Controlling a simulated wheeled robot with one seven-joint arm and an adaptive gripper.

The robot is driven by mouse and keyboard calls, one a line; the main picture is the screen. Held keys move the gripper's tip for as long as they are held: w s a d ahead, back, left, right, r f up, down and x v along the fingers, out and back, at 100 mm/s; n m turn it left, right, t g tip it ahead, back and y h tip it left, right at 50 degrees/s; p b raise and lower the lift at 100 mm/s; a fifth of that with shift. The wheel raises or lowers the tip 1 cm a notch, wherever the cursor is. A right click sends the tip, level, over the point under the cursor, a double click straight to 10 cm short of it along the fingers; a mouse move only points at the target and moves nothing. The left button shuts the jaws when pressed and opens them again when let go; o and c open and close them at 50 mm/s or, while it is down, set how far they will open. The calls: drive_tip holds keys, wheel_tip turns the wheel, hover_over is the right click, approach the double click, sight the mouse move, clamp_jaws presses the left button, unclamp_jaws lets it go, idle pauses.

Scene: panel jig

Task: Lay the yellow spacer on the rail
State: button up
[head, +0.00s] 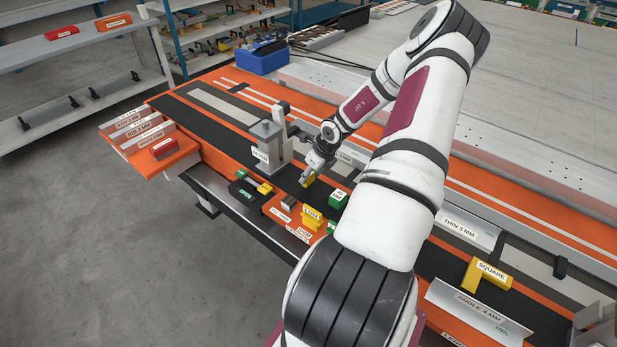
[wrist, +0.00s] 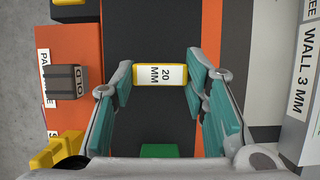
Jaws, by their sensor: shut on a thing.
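The yellow spacer (wrist: 160,75) has a white label reading 20 MM. My gripper (wrist: 160,82) is shut on it, with a teal-padded finger at each end. In the head view the spacer (head: 307,182) shows as a small yellow patch at the tip of my gripper (head: 311,177). It is over a dark strip (wrist: 150,28) running along the orange bench; I cannot tell whether it touches the strip. No label in view names the rail, so I cannot tell for sure which strip it is.
A green block (head: 338,199) stands close by on the strip. A dark grey block (wrist: 67,82) and a yellow stand (head: 312,219) are near the front edge. A grey clamp-like fixture (head: 268,146) stands left of my gripper. A WALL 3 MM panel (wrist: 304,80) is at right.

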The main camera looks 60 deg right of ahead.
drive_tip(key=shift+f, duration=0.65)
drive_tip(key=o, duration=1.1)
drive_tip(key=shift+f, duration=0.1)
